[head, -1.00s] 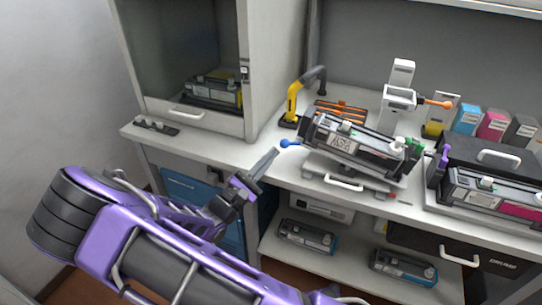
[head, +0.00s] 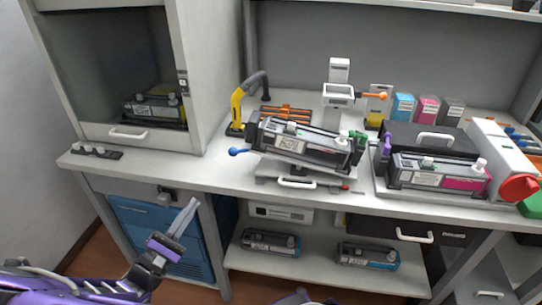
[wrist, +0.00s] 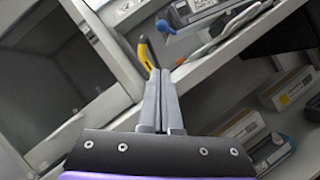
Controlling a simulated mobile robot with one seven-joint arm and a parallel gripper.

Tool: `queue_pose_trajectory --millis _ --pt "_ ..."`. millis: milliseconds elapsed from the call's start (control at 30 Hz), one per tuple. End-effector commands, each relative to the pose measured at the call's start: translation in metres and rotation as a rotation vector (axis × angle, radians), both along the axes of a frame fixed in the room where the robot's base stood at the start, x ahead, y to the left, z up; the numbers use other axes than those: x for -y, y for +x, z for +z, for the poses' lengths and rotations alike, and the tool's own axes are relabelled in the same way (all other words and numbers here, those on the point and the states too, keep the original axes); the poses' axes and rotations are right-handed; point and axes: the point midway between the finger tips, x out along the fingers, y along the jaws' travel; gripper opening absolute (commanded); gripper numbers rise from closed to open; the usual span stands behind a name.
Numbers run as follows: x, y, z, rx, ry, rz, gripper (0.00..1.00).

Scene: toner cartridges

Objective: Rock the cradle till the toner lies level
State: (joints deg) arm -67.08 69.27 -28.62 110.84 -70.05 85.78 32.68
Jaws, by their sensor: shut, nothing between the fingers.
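The cradle (head: 290,172) stands on the bench with a white front handle (head: 296,183) and a blue-knobbed lever (head: 238,152) at its left. A black and grey toner cartridge (head: 305,140) lies in it, tilted with its left end higher than its right. The toner inside cannot be made out. My gripper (head: 192,203) is shut and empty, in front of the bench and below and left of the blue knob. In the wrist view my gripper (wrist: 160,75) has its fingers together, and the blue knob (wrist: 165,27) shows beyond them.
A yellow-handled arm (head: 240,105) stands behind the cradle's left end. A glass-sided cabinet (head: 110,75) is at left. A magenta-labelled cartridge (head: 440,172) sits on a tray at right. The lower shelf (head: 310,262) holds two cartridges.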

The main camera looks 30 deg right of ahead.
Motion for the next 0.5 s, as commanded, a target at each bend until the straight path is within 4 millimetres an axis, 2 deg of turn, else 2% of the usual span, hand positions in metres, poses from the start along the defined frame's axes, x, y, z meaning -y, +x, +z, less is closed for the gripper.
queue_pose_trajectory --millis 333,367,500 --pt "0.0 0.0 0.0 0.0 0.0 0.0 0.0" --pt "0.0 0.0 0.0 0.0 0.0 0.0 0.04" --pt "-0.001 -0.002 0.01 -0.044 -0.008 -0.008 0.29"
